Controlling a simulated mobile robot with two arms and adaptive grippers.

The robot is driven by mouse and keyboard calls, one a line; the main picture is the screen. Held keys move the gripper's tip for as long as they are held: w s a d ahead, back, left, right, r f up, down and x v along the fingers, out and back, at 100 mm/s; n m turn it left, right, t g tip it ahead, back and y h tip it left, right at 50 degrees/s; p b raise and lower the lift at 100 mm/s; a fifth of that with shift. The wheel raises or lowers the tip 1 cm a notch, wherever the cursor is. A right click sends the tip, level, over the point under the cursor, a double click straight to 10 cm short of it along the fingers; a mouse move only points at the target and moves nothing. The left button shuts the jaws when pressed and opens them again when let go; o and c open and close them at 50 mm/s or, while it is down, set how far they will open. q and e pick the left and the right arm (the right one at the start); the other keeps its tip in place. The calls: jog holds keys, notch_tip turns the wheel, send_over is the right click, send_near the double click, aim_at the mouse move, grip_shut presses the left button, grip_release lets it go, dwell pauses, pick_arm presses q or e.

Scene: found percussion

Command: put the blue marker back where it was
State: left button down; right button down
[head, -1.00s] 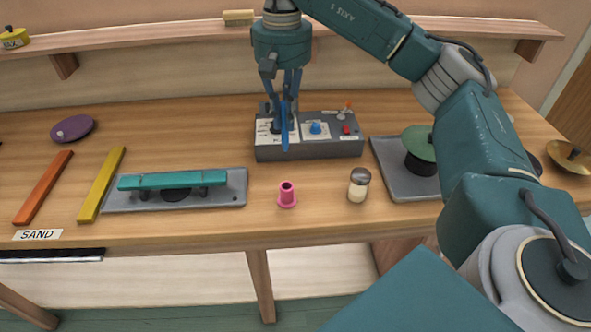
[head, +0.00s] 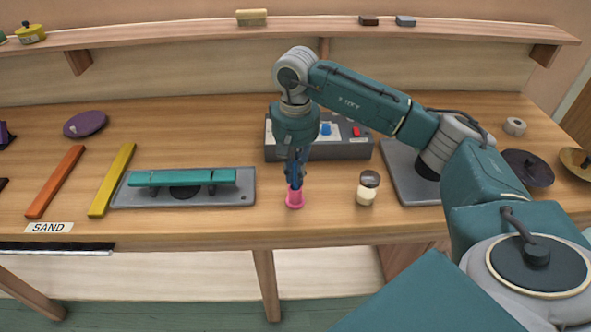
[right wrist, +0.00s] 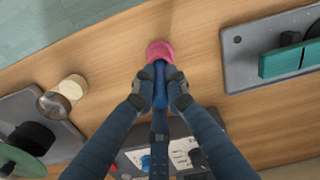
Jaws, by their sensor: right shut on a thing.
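My right gripper (head: 295,178) is shut on the blue marker (right wrist: 160,86), which points down between the fingertips. The small pink holder (head: 295,199) stands on the bench right under the gripper. In the right wrist view the marker's far end meets the pink holder (right wrist: 160,50). The fingers hide part of the marker, and I cannot tell whether its tip is inside the holder or just above it. My left gripper is not in view.
A shaker (head: 367,188) stands just right of the holder. A grey tray with a teal bar (head: 183,178) lies to the left. Behind is a grey control box (head: 345,148), partly hidden by my arm. Bare bench lies in front of the holder.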

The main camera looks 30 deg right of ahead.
jog(key=shift+f, duration=0.1)
jog(key=c, duration=1.8)
grip_release()
jog(key=shift+o, duration=0.2)
jog(key=shift+r, duration=0.25)
jog(key=shift+w+r, duration=0.1)
jog(key=shift+r, duration=0.15)
notch_tip(320, 180, up, 7)
jog(key=shift+f+b, duration=0.1)
jog(key=shift+b, duration=1.1)
notch_tip(320, 180, up, 3)
jog(key=shift+r+p, duration=0.1)
jog(key=shift+p, duration=0.2)
jog(key=shift+r, duration=0.7)
